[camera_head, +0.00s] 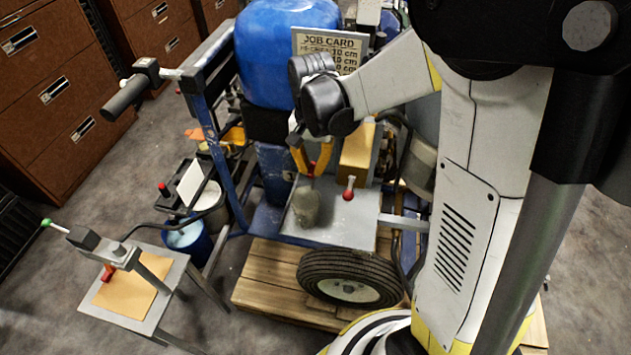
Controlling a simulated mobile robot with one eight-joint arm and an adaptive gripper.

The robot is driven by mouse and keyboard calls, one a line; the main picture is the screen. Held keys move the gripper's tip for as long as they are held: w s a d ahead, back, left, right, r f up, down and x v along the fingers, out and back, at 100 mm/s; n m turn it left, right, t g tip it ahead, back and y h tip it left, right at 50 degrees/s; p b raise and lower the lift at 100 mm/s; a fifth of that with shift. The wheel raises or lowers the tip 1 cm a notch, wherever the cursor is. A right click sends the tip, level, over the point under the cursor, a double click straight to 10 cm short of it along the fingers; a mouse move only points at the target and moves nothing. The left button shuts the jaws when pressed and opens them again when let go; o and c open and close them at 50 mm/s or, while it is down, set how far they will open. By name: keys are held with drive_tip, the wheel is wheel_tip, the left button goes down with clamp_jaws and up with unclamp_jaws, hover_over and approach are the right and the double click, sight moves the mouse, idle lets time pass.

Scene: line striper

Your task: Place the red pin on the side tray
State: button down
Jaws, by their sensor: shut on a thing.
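My gripper (311,164), with orange-yellow fingers, is above a flat grey tray (338,222) on the side of the striper. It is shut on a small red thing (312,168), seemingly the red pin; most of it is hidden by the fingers. A red ball-ended grey lever or pin (348,188) shows just right of the gripper, in front of a yellow block. A greyish-green lump or jar (306,206) stands on the tray's left part. I cannot tell for certain which surface is the side tray.
A small grey stand (150,322) at lower left bears a tan pad and a clamp with a green-tipped lever and red tip. A wheel (348,279) is below the tray. A blue tank (283,50) and job card (330,48) are behind. The tray's right part is clear.

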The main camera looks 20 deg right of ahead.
drive_tip(key=shift+f+b, duration=0.65)
drive_tip(key=shift+f, duration=1.15)
drive_tip(key=shift+f, duration=0.1)
drive_tip(key=c, duration=1.6)
unclamp_jaws()
drive_tip(key=shift+o, duration=0.2)
